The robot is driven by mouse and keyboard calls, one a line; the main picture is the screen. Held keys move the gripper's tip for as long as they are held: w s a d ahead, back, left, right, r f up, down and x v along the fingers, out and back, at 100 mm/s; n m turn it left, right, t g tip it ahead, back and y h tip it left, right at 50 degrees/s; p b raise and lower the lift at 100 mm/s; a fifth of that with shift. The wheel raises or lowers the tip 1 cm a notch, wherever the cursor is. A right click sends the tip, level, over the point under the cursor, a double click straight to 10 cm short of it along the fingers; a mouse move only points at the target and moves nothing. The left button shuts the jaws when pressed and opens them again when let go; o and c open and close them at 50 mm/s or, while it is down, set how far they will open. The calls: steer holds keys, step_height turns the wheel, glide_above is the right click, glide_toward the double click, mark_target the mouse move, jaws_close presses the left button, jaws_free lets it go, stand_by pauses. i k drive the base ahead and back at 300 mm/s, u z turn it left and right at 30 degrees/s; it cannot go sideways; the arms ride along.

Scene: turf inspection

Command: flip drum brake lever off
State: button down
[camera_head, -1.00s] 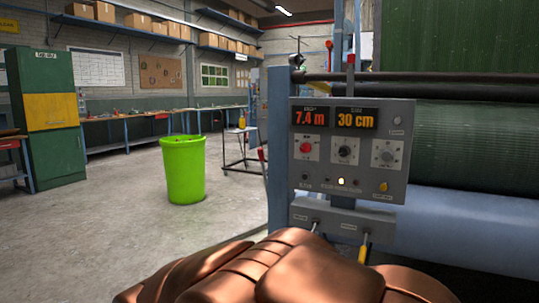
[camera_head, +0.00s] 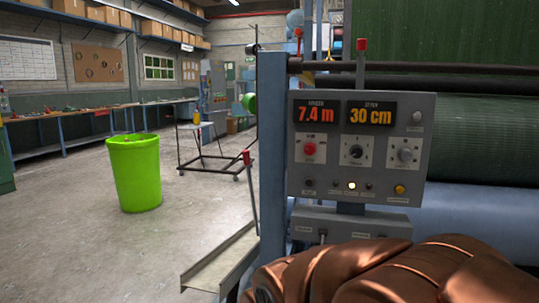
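A grey control panel (camera_head: 363,149) with orange displays reading 7.4 m and 30 cm is mounted beside a blue post. A lever with a red grip (camera_head: 361,58) stands upright behind its top edge. Another red-tipped lever (camera_head: 248,180) stands low, left of the post. A grey box (camera_head: 350,223) below the panel carries small labels too blurred to read; my copper-coloured arm covers its lower part. I cannot tell which lever is the drum brake lever. My arm fills the bottom right, below the panel; my gripper's fingers are not visible.
The blue post (camera_head: 272,150) and a sloping metal channel (camera_head: 222,257) stand close on the left of the panel. A large green roll (camera_head: 475,140) lies behind it on the right. A bright green bin (camera_head: 134,174) and a wire-frame stand (camera_head: 217,150) are farther left, with open concrete floor between.

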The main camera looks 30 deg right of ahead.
mark_target(247, 157)
steer(key=z, duration=0.1)
steer(key=i, duration=0.7)
steer(key=u, duration=0.9)
steer(key=i, duration=0.45)
steer(key=u, duration=0.55)
